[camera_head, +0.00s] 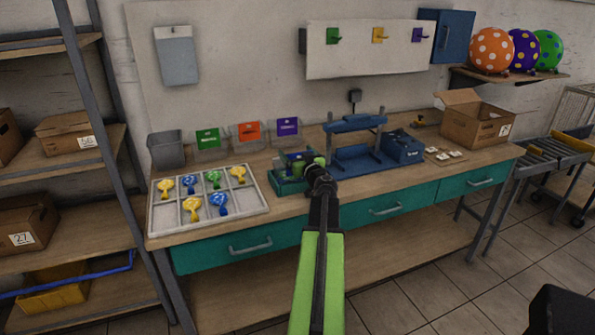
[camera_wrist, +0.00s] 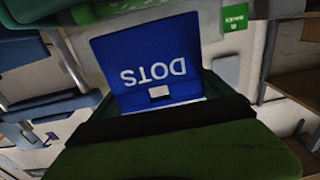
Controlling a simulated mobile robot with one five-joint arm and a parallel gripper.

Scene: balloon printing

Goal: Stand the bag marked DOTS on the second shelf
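A blue bag marked DOTS (camera_wrist: 150,65) fills the middle of the wrist view, its lettering upside down. In the head view, a small blue patch (camera_head: 296,157) beside my gripper (camera_head: 319,163) is probably this bag, over a green tray (camera_head: 288,184) on the workbench. Dark green and black parts cover its lower edge in the wrist view; I cannot tell whether my fingers touch it. My gripper's finger gap is hidden. A shelf rack stands at the left, with an upper board (camera_head: 45,45), a middle board (camera_head: 82,155) and a lower board (camera_head: 75,240).
Cardboard boxes (camera_head: 66,133) occupy part of the rack's middle board. A divided tray of balloons (camera_head: 157,216) lies at the bench's left. Green, orange and purple cards (camera_head: 248,131) stand behind it. A blue press (camera_head: 355,153) is close to my gripper's right.

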